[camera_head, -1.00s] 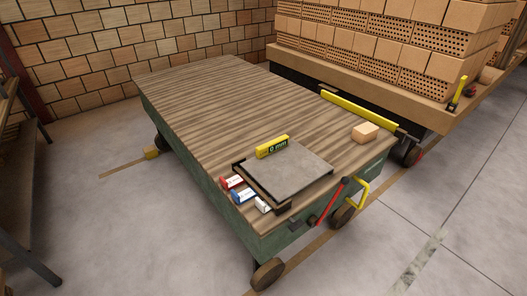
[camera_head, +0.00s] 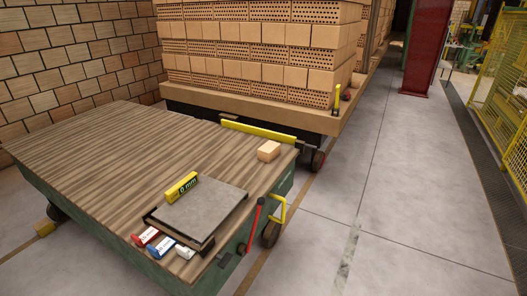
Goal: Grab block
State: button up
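A small tan block (camera_head: 269,150) lies on the ribbed wooden top of a green wheeled cart (camera_head: 95,150), near the cart's far right corner. It stands apart from the other items, with bare wood around it. My gripper does not show in this view, so I cannot see whether it is open or shut.
A grey slab (camera_head: 205,208) with a yellow gauge (camera_head: 182,187) and several small boxes (camera_head: 147,236) sits nearer on the cart. A yellow bar (camera_head: 258,130) lies along the far edge. Stacked bricks (camera_head: 260,50) stand behind. Open floor (camera_head: 410,200) lies to the right.

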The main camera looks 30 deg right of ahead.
aim_at(269, 150)
jog(key=l+u, duration=0.35)
jog(key=l, duration=2.3)
